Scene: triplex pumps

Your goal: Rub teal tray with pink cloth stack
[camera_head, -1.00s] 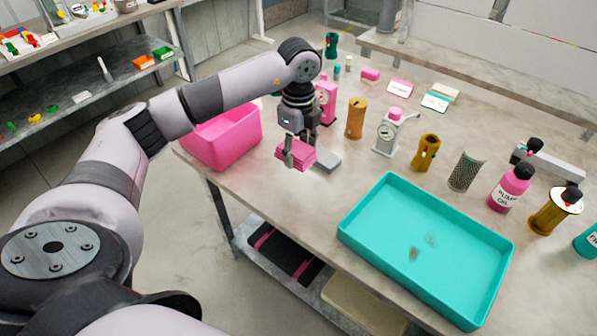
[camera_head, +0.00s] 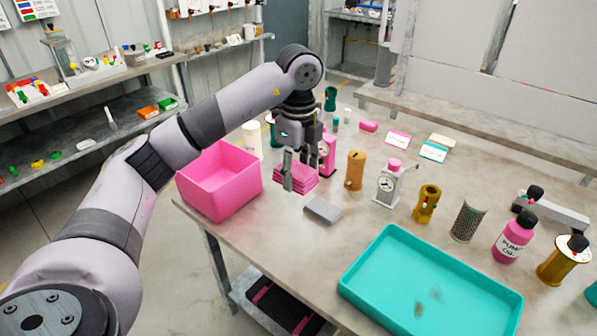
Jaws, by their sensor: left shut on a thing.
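The teal tray (camera_head: 372,250) sits at the front right of the table, with dark smudges (camera_head: 428,306) on its floor. The pink cloth stack (camera_head: 296,178) is between the fingers of my left gripper (camera_head: 297,174), which is shut on it. The gripper points down, left of and behind the tray, and the stack appears raised above the table. My right gripper is not in view.
A pink bin (camera_head: 220,182) stands at the table's left edge. A grey block (camera_head: 322,210) lies between the cloth and the tray. Behind the tray stand a tan cylinder (camera_head: 355,170), a gauge device (camera_head: 389,186), a brass part (camera_head: 427,204), a mesh cylinder (camera_head: 467,222) and a pink bottle (camera_head: 513,238).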

